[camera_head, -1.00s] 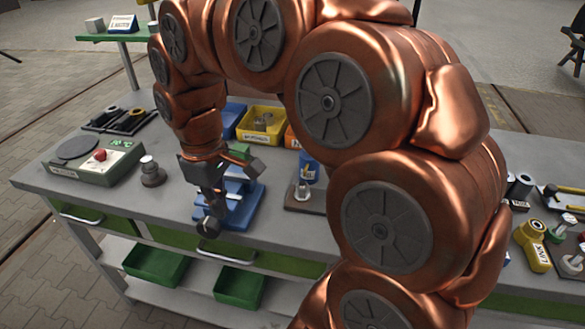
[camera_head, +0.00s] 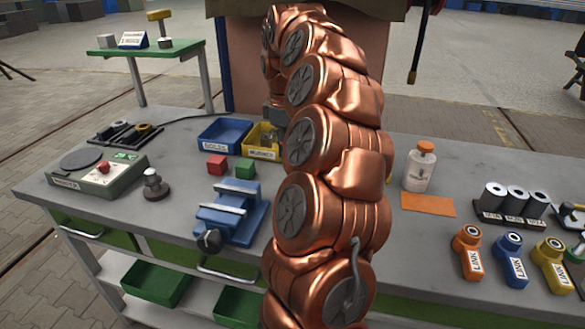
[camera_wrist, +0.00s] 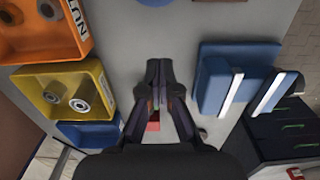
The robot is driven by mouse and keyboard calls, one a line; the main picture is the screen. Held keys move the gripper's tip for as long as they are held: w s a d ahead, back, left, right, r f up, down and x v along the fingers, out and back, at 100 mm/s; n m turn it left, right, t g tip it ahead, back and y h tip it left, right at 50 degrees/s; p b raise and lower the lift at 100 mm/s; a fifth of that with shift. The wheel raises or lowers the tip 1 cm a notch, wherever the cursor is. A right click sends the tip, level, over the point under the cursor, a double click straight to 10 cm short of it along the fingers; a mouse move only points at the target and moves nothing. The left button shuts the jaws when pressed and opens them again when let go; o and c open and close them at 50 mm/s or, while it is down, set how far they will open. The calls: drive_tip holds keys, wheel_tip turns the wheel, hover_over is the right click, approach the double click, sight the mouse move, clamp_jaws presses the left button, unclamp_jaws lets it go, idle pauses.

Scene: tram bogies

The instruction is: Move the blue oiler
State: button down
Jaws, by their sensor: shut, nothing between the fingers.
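The blue oiler cannot be made out in the head view; my arm covers the middle of the bench. In the wrist view a blue rounded shape (camera_wrist: 156,2) is cut off by the top edge, and I cannot tell whether it is the oiler. My gripper (camera_wrist: 157,66) is shut and empty above the grey bench. In the head view my arm hides most of it.
A blue vise (camera_head: 232,215) stands left of my arm, with a red block (camera_head: 216,166) and a green block (camera_head: 245,168) behind it. Blue (camera_head: 224,134) and yellow (camera_head: 261,143) bins stand farther back. An orange-capped bottle (camera_head: 420,168) stands right.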

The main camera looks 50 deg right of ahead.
wheel_tip(320, 180, down, 9)
drive_tip(key=shift+a+f+p, duration=0.1)
drive_tip(key=shift+f+p, duration=0.1)
drive_tip(key=shift+p, duration=0.45)
drive_tip(key=s, duration=0.1)
drive_tip(key=s+d, duration=0.1)
drive_tip(key=shift+s+d+p, duration=0.25)
drive_tip(key=shift+s+p, duration=0.1)
drive_tip(key=shift+s+d+f, duration=0.1)
drive_tip(key=shift+s+d, duration=0.1)
drive_tip(key=shift+s, duration=0.25)
